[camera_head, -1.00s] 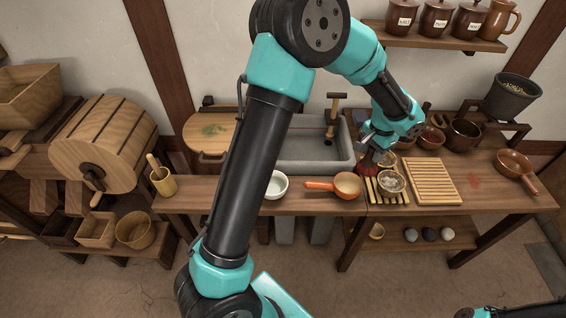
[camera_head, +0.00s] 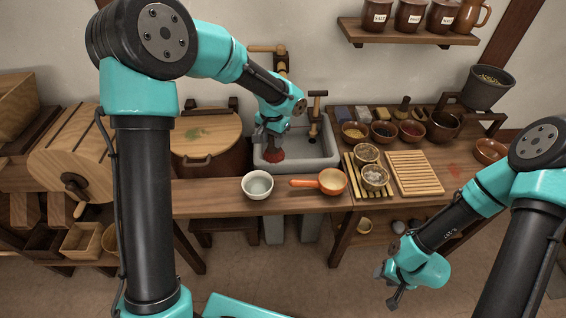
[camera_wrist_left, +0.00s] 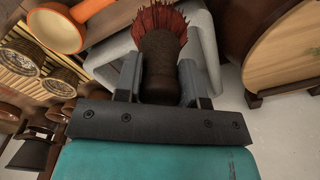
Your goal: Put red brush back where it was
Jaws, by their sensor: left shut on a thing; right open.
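The red brush (camera_head: 274,155) has a dark handle and red bristles. My left gripper (camera_head: 270,136) is shut on its handle and holds it bristles down over the grey stone sink (camera_head: 318,161). Whether the bristles touch the sink's bottom cannot be told. In the left wrist view the brush handle (camera_wrist_left: 160,70) sits between both fingers, with the red bristles fanning out beyond. My right gripper (camera_head: 393,289) is open and empty, low in front of the bench.
A white bowl (camera_head: 257,187) and an orange-handled pan (camera_head: 331,182) stand in front of the sink. To the right are a slatted rack (camera_head: 361,189) with small bowls and a slatted board (camera_head: 415,174). A red stain (camera_head: 454,170) marks the bench. A wooden-lidded tub (camera_head: 207,142) stands left.

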